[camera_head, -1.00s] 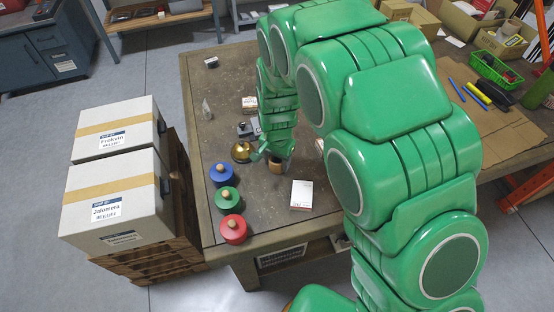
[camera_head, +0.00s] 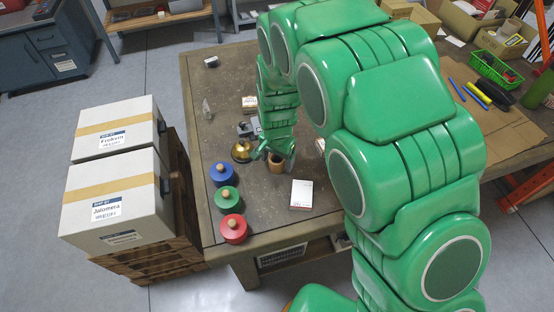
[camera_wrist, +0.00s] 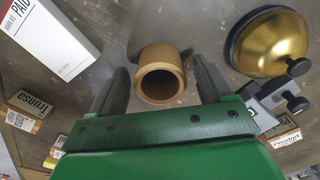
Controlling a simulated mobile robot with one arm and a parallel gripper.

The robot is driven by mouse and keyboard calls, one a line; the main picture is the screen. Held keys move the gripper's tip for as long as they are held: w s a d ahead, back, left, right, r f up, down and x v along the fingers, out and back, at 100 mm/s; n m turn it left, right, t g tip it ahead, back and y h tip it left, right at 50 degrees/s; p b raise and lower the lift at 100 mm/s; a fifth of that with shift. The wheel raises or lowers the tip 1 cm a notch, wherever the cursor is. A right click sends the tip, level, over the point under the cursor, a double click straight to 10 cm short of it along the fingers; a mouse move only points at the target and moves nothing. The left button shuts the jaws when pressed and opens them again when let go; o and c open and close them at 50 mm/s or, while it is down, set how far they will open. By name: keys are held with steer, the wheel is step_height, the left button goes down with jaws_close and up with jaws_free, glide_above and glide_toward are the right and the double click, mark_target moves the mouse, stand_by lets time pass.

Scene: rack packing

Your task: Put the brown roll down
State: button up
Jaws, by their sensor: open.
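The brown roll (camera_head: 276,164) stands on the workbench (camera_head: 225,100), between the open fingers of my gripper (camera_head: 277,157). In the wrist view the roll (camera_wrist: 162,60) shows its round open end towards the camera. The fingers of my gripper (camera_wrist: 163,88) are spread on either side of it, with visible gaps, so they are apart from the roll. My arm hides part of the bench behind it in the head view.
A white box (camera_head: 301,195) lies to the right of the roll. A brass dome (camera_head: 241,151) and a grey device (camera_head: 245,130) are to its left. Blue (camera_head: 222,174), green (camera_head: 227,199) and red (camera_head: 233,229) knobbed pots line the bench's left edge.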

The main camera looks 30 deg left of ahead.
mark_target(277, 158)
step_height(277, 158, up, 12)
steer(key=shift+f, duration=0.25)
stand_by(0.3)
steer(key=s+d+r, duration=0.1)
steer(key=d+r, duration=0.5)
steer(key=d, duration=0.6)
steer(key=s+d+r, duration=0.2)
steer(key=d+r, duration=0.3)
steer(key=d, duration=0.8)
steer(key=s+d+r+g, duration=0.1)
steer(key=s+d+r, duration=0.1)
steer(key=s+d, duration=0.6)
steer(key=s+d+r, duration=0.2)
steer(key=s+d, duration=0.6)
steer(key=s, duration=0.2)
steer(key=shift+s+d+r+g, duration=0.25)
steer(key=shift+r+g, duration=0.05)
steer(key=shift+g, duration=0.1)
